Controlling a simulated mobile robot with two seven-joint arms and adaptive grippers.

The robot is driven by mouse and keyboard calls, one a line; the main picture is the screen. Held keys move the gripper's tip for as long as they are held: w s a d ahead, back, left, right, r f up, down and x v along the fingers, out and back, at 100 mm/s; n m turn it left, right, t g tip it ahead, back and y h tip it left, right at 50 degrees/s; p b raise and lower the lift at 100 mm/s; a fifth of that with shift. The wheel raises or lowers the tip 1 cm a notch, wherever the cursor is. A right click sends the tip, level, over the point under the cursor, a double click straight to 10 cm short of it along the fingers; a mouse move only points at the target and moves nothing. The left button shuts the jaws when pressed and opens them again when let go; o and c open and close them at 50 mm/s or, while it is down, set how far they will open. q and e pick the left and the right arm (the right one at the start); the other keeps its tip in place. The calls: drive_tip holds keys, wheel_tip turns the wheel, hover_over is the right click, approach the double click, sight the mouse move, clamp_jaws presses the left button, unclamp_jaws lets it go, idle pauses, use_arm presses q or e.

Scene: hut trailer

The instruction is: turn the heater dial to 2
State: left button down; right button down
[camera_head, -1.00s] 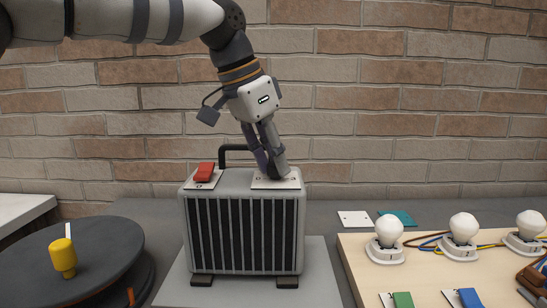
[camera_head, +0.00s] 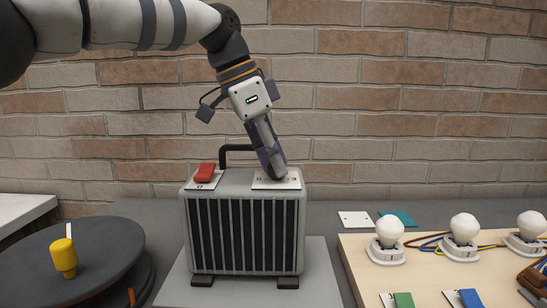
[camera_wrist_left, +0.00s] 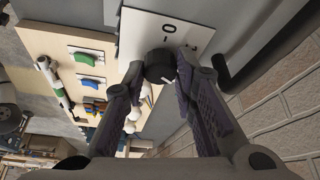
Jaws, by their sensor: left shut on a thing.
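The heater (camera_head: 245,230) is a grey box with a black front grille, standing upright. Its dial (camera_wrist_left: 160,66) is a black round knob on a white marked plate (camera_wrist_left: 137,28). In the head view the dial is hidden behind my fingers above the plate (camera_head: 292,182). My left gripper (camera_head: 274,174) points down at the heater's top right and is shut on the dial, one finger on each side in the wrist view (camera_wrist_left: 161,70). A "0" mark shows on the plate; the other marks are partly hidden or too small to read. My right gripper is not in view.
A red switch (camera_head: 204,172) is on the heater's top left, with a black handle (camera_head: 223,151) behind. A round dark stool (camera_head: 105,238) with a yellow-handled tool (camera_head: 63,257) stands left. A board (camera_head: 425,275) with bulbs (camera_head: 389,230) is at right. A brick wall stands behind.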

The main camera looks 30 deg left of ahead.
use_arm(q)
drive_tip(key=c, duration=1.3)
unclamp_jaws()
drive_tip(key=v, duration=1.2)
